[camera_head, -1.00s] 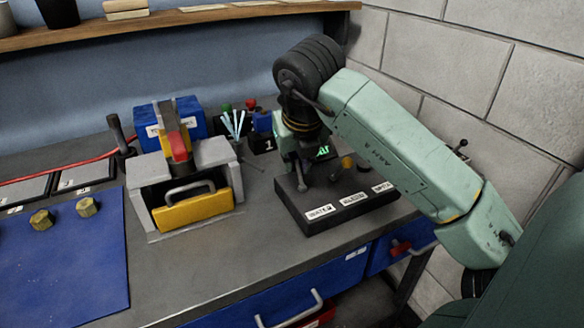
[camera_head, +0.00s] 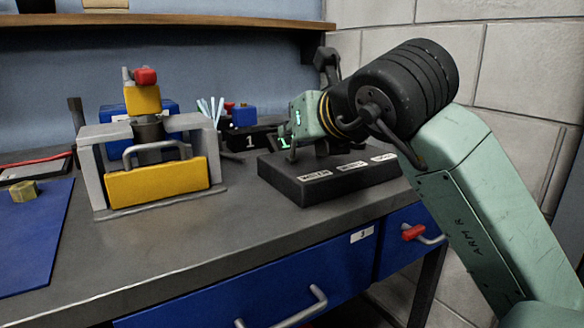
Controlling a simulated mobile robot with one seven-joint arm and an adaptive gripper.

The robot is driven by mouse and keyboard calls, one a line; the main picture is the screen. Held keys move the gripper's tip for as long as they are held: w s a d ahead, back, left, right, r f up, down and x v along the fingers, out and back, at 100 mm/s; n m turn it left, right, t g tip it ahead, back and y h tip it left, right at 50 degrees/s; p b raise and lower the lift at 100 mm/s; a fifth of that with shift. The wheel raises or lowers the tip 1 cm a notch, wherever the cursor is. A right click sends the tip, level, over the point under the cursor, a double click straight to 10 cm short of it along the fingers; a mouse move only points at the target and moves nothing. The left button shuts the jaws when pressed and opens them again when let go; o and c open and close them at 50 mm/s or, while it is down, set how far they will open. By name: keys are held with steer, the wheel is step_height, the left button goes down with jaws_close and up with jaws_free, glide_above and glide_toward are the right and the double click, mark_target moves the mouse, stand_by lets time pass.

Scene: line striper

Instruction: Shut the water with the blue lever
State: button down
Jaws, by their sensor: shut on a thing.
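A black valve box (camera_head: 290,189) with white labels on its front edge stands on the bench, right of centre. Its left label appears to read WATER. My gripper (camera_head: 287,148) is low over the left part of the box, behind that label. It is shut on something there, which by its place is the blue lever. The lever itself is hidden by the gripper, so its angle cannot be told.
A grey frame with a yellow front panel (camera_head: 157,183) and handle stands left of the box. A black block marked 1 (camera_head: 249,141) and a small blue block (camera_head: 243,117) are behind. The bench front (camera_head: 225,232) is clear. A blue drawer (camera_head: 265,288) is below.

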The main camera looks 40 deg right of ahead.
steer(key=shift+s+a+f+t+h+b, duration=0.2)
steer(key=shift+t+b, duration=0.25)
steer(key=shift+b, duration=0.65)
steer(key=shift+s+d+f+t+h+b, duration=0.1)
steer(key=shift+s+f+t+b, duration=0.3)
steer(key=shift+b, duration=0.65)
steer(key=shift+r+t+b, duration=0.25)
steer(key=shift+b, duration=0.15)
steer(key=shift+a+r, duration=0.1)
steer(key=c, duration=1.7)
jaws_free()
step_height(320, 180, up, 10)
